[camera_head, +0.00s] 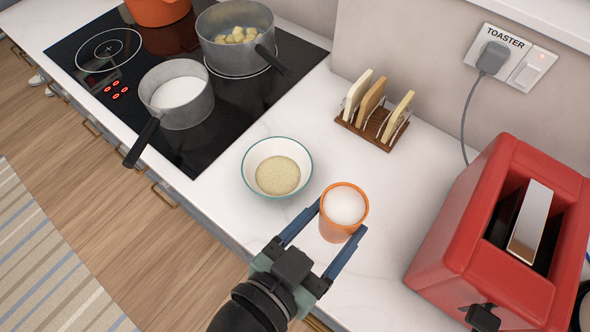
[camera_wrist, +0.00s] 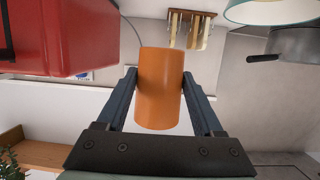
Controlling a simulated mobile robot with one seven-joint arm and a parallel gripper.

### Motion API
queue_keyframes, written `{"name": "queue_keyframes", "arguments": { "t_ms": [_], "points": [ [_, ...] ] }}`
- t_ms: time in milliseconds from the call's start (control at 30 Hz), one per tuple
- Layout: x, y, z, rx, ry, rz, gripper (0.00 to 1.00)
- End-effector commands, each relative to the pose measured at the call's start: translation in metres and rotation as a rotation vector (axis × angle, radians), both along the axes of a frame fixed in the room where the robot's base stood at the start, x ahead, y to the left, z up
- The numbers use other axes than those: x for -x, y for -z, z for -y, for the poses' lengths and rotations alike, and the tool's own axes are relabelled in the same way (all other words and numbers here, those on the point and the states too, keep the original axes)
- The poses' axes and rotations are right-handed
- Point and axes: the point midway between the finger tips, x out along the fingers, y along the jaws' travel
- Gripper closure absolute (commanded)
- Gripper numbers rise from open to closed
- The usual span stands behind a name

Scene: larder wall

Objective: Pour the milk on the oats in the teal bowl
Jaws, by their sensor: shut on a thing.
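The teal bowl (camera_head: 248,178) is white with a teal rim and stands on the white counter in the head view. Pale oats (camera_head: 278,176) lie in its bottom. My gripper (camera_head: 341,217) is shut on an orange cup (camera_head: 337,228), one finger on each side. White milk (camera_head: 344,205) fills the cup near its rim, and the cup looks upright. It is right of and nearer than the bowl, apart from it. In the wrist view the cup (camera_wrist: 160,88) is between both fingers. The bowl's edge (camera_wrist: 270,12) shows at the upper right there. I cannot tell whether the cup touches the counter.
A red toaster (camera_head: 470,235) stands right of the cup. A toast rack (camera_head: 372,127) with bread slices is behind. On the black hob (camera_head: 95,65) stand a pan of white liquid (camera_head: 178,98), a pan with pale chunks (camera_head: 237,45) and an orange pot (camera_head: 157,10). Counter between bowl and rack is clear.

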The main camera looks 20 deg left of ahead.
Motion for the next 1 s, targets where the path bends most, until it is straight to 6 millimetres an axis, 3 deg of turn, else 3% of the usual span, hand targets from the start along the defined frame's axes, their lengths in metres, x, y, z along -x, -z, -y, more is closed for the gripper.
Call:
{"name": "queue_keyframes", "arguments": {
  "t_ms": [367,800,1000],
  "points": [
    [-0.017,0.006,-0.017,0.012,-0.069,-0.003,1.00],
    [-0.084,0.040,-0.081,0.020,-0.341,-0.008,1.00],
    [-0.102,0.051,-0.098,0.007,-0.414,-0.002,1.00]
  ]
}}
